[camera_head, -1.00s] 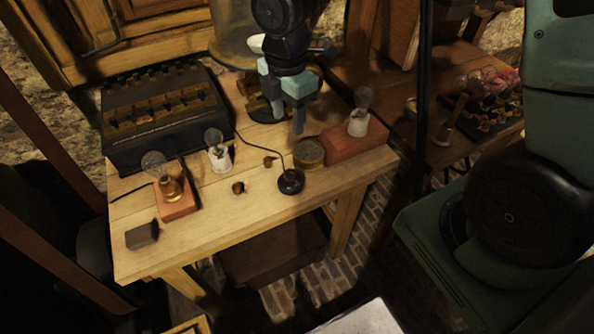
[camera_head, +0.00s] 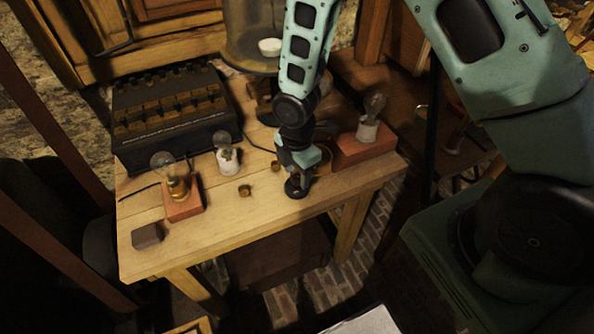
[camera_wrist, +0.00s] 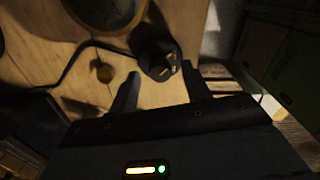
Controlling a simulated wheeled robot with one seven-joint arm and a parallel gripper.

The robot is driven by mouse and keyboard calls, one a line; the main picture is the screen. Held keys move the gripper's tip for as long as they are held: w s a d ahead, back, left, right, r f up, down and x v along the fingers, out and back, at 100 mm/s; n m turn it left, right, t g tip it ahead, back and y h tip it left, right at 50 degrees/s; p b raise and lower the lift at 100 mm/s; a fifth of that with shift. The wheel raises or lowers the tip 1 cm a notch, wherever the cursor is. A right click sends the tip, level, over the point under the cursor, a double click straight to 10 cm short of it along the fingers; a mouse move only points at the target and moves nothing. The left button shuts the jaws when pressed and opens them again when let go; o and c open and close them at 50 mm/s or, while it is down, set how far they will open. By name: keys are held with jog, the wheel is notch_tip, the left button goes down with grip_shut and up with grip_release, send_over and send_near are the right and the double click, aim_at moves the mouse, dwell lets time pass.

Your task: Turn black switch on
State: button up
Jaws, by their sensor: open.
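The black switch (camera_head: 296,189) is a small round black base near the front edge of the wooden table (camera_head: 270,217). In the wrist view the switch (camera_wrist: 155,52) shows a small lever on top and a dark wire running off to the left. My gripper (camera_head: 297,175) is right above the switch in the head view and hides most of it. In the wrist view my gripper (camera_wrist: 160,84) is open, with its two fingers apart and the switch just beyond and between their tips. I cannot tell whether a finger touches the lever.
A bulb on a red block (camera_head: 365,149) stands to the right. A bulb in a white holder (camera_head: 227,156), a brass lamp on a red block (camera_head: 184,205) and a dark block (camera_head: 147,236) stand to the left. A black battery box (camera_head: 177,110) is behind. The table's front middle is clear.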

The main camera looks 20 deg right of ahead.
jog(key=shift+f, duration=0.2)
jog(key=c, duration=1)
